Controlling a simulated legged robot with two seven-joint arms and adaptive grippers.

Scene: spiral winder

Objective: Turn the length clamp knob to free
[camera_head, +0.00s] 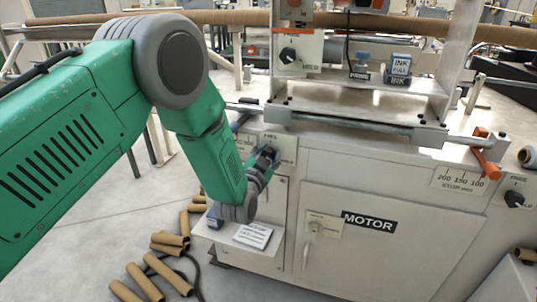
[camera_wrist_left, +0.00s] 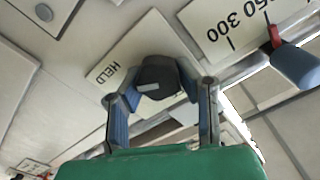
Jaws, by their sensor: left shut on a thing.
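My left gripper (camera_head: 266,160) reaches a labelled white plate (camera_head: 283,143) on the machine's upper front, left of the motor door. In the left wrist view, the left gripper (camera_wrist_left: 164,92) has its fingers on both sides of a black knob (camera_wrist_left: 158,72) and is shut on it. The knob's white mark lies toward the side of the plate reading HELD (camera_wrist_left: 103,76). The plate's other wording is hidden behind the knob and fingers in this view. My right gripper is not in view.
A scale plate (camera_wrist_left: 235,28) reading 350 and 300 and a blue handle (camera_wrist_left: 297,65) sit close beside the knob. Another knob (camera_head: 515,199) is at the far right, and one (camera_head: 289,55) is higher up. Cardboard tubes (camera_head: 165,275) lie on the floor.

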